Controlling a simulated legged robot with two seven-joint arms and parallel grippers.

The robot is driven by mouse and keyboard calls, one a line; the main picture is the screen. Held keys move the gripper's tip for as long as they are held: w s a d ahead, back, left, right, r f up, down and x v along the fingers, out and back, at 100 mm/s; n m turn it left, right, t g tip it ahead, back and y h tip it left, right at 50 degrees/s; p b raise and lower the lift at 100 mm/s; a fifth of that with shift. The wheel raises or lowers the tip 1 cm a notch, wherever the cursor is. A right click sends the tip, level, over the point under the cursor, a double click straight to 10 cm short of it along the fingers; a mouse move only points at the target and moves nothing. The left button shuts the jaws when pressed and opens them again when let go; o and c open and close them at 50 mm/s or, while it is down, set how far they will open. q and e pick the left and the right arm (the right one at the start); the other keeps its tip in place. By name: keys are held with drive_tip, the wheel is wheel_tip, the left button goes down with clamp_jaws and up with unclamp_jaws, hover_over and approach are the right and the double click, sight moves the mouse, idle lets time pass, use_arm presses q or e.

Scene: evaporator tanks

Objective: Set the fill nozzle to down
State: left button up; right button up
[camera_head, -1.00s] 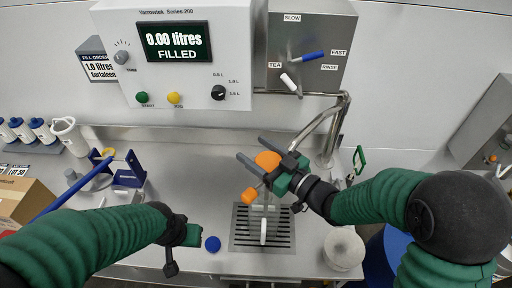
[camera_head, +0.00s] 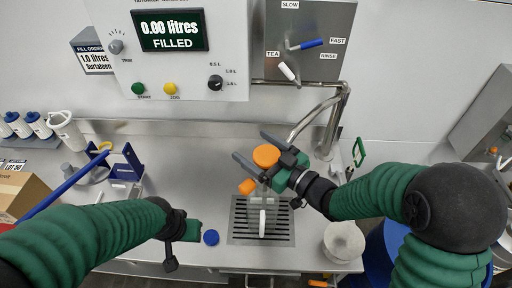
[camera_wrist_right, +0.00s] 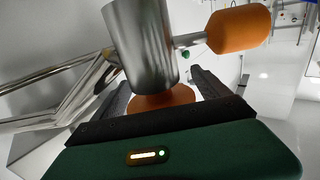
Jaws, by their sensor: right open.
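The fill nozzle shows as an orange knob (camera_head: 266,155) and an orange handle (camera_head: 247,187) above the drain grate. In the right wrist view it is a steel cylinder (camera_wrist_right: 143,45) with an orange handle (camera_wrist_right: 239,28) at its side and an orange knob (camera_wrist_right: 160,98) behind it. My right gripper (camera_head: 249,145) is open, with its two dark fingers on either side of the orange knob; I cannot tell whether they touch it. A clear container (camera_head: 263,214) stands below on the grate, partly hidden. My left gripper (camera_head: 180,247) is low at the left, away from the nozzle; its jaw opening is unclear.
The curved steel pipe (camera_head: 318,112) rises behind my right gripper. The panel display (camera_head: 171,31) reads 0.00 litres FILLED. White bottles (camera_head: 39,126) stand at the far left.

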drive_tip(key=shift+r, duration=0.1)
drive_tip(key=b+v, duration=1)
drive_tip(key=v, duration=0.6)
drive_tip(key=shift+s+d, duration=0.2)
drive_tip(key=shift+d, duration=0.15)
